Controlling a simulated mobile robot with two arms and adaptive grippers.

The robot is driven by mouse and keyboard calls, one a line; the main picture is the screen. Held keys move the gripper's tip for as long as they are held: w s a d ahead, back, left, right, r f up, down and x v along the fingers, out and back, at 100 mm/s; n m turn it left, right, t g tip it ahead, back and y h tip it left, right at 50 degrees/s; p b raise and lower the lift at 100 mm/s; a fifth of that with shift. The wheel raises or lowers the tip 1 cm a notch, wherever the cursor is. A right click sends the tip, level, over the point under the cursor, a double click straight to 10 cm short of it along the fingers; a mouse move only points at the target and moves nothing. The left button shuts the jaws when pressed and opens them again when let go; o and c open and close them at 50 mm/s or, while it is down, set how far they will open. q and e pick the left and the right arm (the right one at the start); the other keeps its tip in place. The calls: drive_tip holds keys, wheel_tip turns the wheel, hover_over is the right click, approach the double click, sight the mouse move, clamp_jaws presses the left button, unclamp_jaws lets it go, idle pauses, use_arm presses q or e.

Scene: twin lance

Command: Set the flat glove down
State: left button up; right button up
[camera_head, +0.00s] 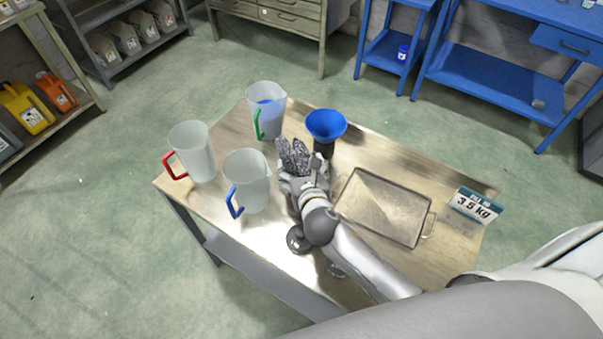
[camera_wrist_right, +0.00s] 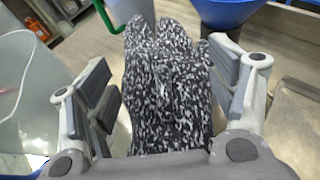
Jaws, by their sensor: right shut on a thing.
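The flat glove (camera_head: 293,157) is speckled black and white and shows over the middle of the wooden table (camera_head: 375,163). My right gripper (camera_head: 292,175) is shut on it. In the right wrist view the glove (camera_wrist_right: 168,90) fills the space between the two fingers of my right gripper (camera_wrist_right: 165,95), with its finger ends pointing away. I cannot tell whether the glove touches the table. My left gripper is not in view.
Jugs with red (camera_head: 194,153), green (camera_head: 266,110) and blue (camera_head: 247,182) handles stand left of and behind the glove. A blue funnel (camera_head: 326,124) stands close behind right.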

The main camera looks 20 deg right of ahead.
drive_tip(key=w+f, duration=0.1)
drive_tip(key=f, duration=0.1)
drive_tip(key=w+d+f, duration=0.1)
drive_tip(key=f, duration=0.1)
drive_tip(key=shift+w+b, duration=0.3)
drive_tip(key=shift+w, duration=0.1)
drive_tip(key=shift+w+f, duration=0.35)
drive_tip(key=shift+f, duration=0.05)
drive_tip(key=shift+w+f+b, duration=0.15)
drive_tip(key=shift+f+b, duration=0.3)
drive_tip(key=shift+f, duration=1.3)
drive_tip(key=shift+d, duration=0.1)
drive_tip(key=shift+f, duration=0.15)
drive_tip(key=o, duration=1)
